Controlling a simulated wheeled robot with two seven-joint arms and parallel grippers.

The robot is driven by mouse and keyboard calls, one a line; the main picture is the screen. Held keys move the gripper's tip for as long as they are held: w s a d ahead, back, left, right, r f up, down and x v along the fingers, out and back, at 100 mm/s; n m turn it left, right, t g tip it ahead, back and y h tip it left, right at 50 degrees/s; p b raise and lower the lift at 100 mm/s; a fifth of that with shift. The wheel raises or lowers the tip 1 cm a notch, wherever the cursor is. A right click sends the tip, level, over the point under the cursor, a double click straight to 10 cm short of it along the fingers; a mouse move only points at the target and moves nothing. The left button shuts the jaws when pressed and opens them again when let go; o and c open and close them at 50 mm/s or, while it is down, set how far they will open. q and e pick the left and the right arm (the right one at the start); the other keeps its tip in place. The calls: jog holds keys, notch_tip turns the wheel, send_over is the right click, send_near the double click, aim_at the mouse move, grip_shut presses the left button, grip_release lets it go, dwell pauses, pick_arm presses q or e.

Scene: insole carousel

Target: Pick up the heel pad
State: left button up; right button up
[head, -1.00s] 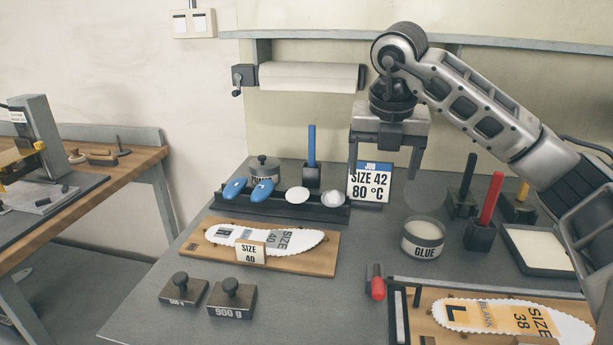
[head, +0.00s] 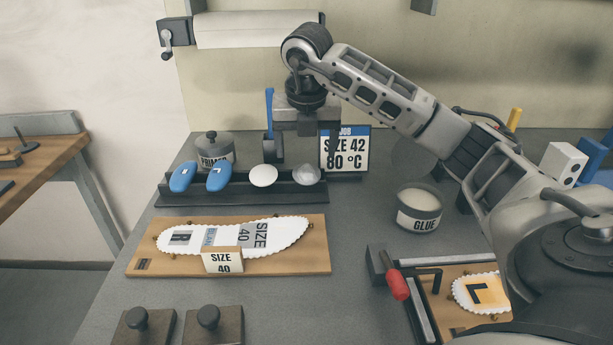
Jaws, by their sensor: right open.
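A black rack (head: 240,191) on the bench holds two blue oblong pads, one on the left (head: 183,176) and one beside it (head: 219,176). To their right on it are a white round pad (head: 263,175) and a grey, dome-like round pad (head: 306,174). No pad carries a readable name, so I cannot tell for sure which is the heel pad. My right gripper (head: 307,150) is open and empty, pointing down above the rack's right end, over the grey pad and apart from it. My left gripper is out of view.
A blue-handled tool in a holder (head: 270,110), a primer pot (head: 212,150) and a job card (head: 346,150) reading SIZE 42, 80 °C stand close around the gripper. A glue pot (head: 419,210) stands right. An insole board (head: 300,262) lies in front; bench between is clear.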

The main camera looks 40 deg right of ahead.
aim_at(307, 172)
jog(key=x, duration=0.5)
jog(key=shift+w+d+f, duration=0.1)
jog(key=shift+d+f, duration=0.05)
jog(key=shift+f, duration=0.2)
jog(key=shift+c, duration=0.3)
jog(key=c, duration=1)
